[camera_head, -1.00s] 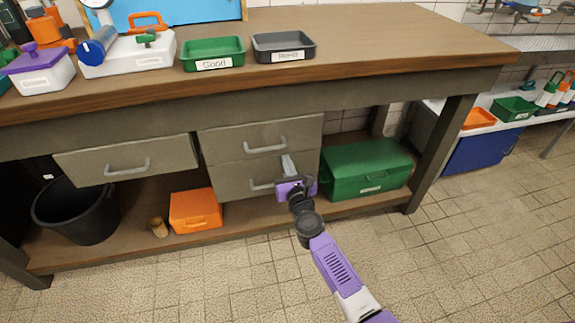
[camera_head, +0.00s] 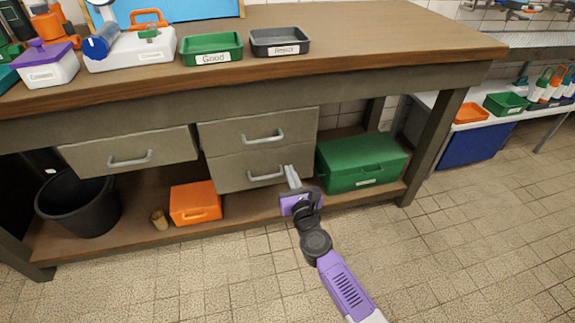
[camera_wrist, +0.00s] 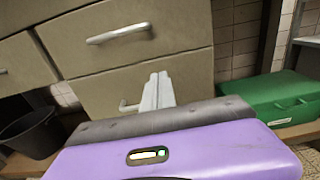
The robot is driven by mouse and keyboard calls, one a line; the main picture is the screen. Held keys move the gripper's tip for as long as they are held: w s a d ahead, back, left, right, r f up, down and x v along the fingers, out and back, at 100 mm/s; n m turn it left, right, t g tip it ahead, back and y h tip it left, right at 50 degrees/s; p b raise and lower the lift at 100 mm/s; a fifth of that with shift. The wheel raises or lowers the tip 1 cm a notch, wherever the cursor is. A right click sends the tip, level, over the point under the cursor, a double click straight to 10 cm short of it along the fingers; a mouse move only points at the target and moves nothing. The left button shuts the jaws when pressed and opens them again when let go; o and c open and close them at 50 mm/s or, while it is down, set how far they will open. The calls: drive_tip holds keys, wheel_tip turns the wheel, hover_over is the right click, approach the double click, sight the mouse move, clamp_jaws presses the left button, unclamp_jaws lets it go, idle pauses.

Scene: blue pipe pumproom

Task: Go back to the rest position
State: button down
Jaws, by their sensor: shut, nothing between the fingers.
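My gripper (camera_head: 291,177) is in front of the lower right drawer (camera_head: 232,172) of the workbench, just right of that drawer's handle (camera_head: 267,176). Its two grey fingers are together with nothing between them. In the wrist view the shut fingers (camera_wrist: 157,92) stand up in front of the same lower drawer, right of its handle. I cannot tell the exact gap between fingertips and drawer front. My purple and black arm reaches up from the bottom right of the head view.
The wooden bench (camera_head: 380,40) carries a green tray (camera_head: 211,48) labelled Good and a dark tray (camera_head: 280,41). Below are a green box (camera_head: 360,162), an orange box (camera_head: 195,203) and a black bucket (camera_head: 78,208). Tiled floor (camera_head: 460,240) in front is clear.

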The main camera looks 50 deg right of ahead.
drive_tip(key=shift+v, duration=2.65)
drive_tip(key=s+a+r+n+t, duration=0.25)
drive_tip(key=a+r+n, duration=0.2)
drive_tip(key=n, duration=0.85)
drive_tip(key=s+a+r+n+g+y, duration=0.1)
drive_tip(key=s+a+r+n+y, duration=0.15)
drive_tip(key=s+a+n, duration=0.55)
drive_tip(key=s+a+r+n+g+y, duration=0.1)
drive_tip(key=s+a+n+y, duration=0.35)
drive_tip(key=s+n, duration=0.7)
drive_tip(key=s+a+r+n+g+y, duration=0.1)
drive_tip(key=s+a+r+n+y, duration=0.15)
drive_tip(key=s+a+n, duration=0.55)
wheel_tip(320, 180, up, 21)
drive_tip(key=s+d+n+p, duration=0.1)
drive_tip(key=n+p, duration=0.1)
drive_tip(key=p, duration=2)
drive_tip(key=shift+s+d, duration=0.25)
drive_tip(key=shift+d, duration=0.05)
